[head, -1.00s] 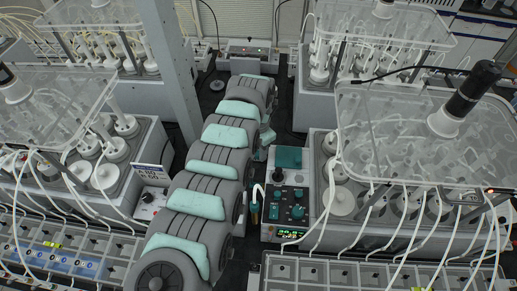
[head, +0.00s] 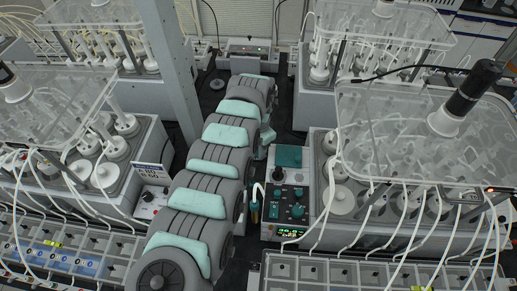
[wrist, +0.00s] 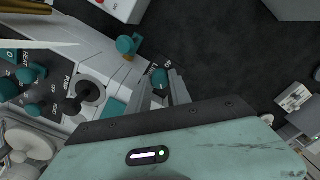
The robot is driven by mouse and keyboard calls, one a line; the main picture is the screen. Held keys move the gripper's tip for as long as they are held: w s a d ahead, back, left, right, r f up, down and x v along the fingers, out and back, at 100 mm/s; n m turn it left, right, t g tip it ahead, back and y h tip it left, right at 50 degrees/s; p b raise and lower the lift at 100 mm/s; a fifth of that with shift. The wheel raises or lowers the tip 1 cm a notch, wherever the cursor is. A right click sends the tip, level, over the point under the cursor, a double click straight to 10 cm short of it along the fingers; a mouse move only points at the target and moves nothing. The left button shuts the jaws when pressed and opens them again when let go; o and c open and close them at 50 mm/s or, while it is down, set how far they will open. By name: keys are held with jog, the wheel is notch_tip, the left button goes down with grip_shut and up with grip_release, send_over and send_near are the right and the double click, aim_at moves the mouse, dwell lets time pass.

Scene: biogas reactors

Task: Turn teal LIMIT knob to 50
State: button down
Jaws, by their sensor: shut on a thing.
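The teal LIMIT knob (wrist: 160,77) is a small round knob near the middle of the wrist view, with printed markings beside it. My gripper (wrist: 161,84) has one grey finger on each side of this knob and is shut on it. The exact setting of the knob is too small to read.
Another teal knob (wrist: 127,45) sits close to my left finger. Clear-lidded reactors (head: 425,130) crowd both sides. Dark floor (wrist: 230,50) lies open beyond the knob.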

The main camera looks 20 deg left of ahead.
jog(key=shift+n, duration=0.3)
jog(key=n+p, duration=0.2)
jog(key=n, duration=0.1)
jog(key=shift+r, duration=0.1)
jog(key=n, duration=0.3)
jog(key=shift+n, duration=1)
jog(key=c, duration=1.5)
grip_release()
jog(key=shift+o, duration=0.2)
